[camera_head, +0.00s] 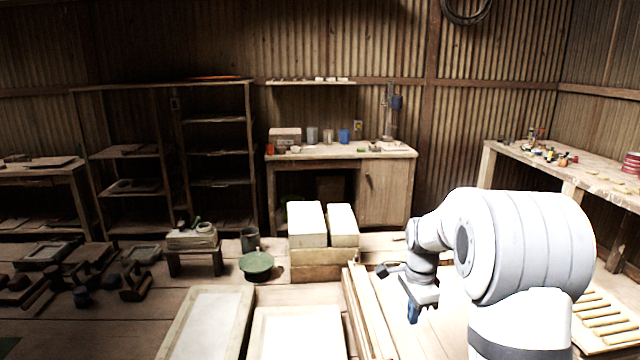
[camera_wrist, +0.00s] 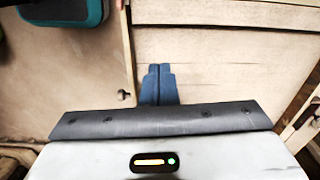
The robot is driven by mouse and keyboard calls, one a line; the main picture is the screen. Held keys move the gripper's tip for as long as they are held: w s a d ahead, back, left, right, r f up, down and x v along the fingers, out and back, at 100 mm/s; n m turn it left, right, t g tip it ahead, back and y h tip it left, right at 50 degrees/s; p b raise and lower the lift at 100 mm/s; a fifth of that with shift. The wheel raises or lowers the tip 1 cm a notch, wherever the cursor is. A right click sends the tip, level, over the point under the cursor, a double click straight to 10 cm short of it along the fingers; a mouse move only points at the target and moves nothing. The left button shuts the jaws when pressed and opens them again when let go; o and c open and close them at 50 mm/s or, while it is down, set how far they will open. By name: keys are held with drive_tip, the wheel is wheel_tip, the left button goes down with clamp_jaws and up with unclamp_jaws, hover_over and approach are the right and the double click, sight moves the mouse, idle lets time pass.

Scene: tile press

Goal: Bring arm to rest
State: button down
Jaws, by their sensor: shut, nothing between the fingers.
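My gripper (camera_head: 412,312) hangs at the end of my white and grey arm in the head view, right of the middle, above the wooden work surface. In the wrist view its two blue fingers (camera_wrist: 159,84) are together, with nothing between them. The arm is bent, its large white link filling the lower right of the head view and hiding what lies behind it.
Wooden strips (camera_head: 366,312) and pale slabs (camera_head: 205,322) lie left of my gripper. White blocks (camera_head: 307,224) are stacked behind. A green round lid (camera_head: 256,264) sits further left. A side bench (camera_head: 572,166) runs along the right. A teal object (camera_wrist: 62,10) shows in the wrist view.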

drive_tip(key=s+a+r+n+t, duration=0.1)
drive_tip(key=s+a+r+n, duration=0.1)
drive_tip(key=s+n, duration=0.3)
drive_tip(key=s+a+r+n, duration=0.2)
drive_tip(key=s+n, duration=0.3)
drive_tip(key=s, duration=0.8)
drive_tip(key=s+a+r+n+t, duration=0.1)
drive_tip(key=s+a+r+n, duration=0.1)
drive_tip(key=s+n, duration=0.4)
drive_tip(key=s+r, duration=0.1)
drive_tip(key=s, duration=0.2)
drive_tip(key=shift+a+r+t, duration=0.2)
drive_tip(key=shift+t, duration=0.1)
drive_tip(key=c, duration=2.1)
unclamp_jaws()
drive_tip(key=shift+c, duration=0.2)
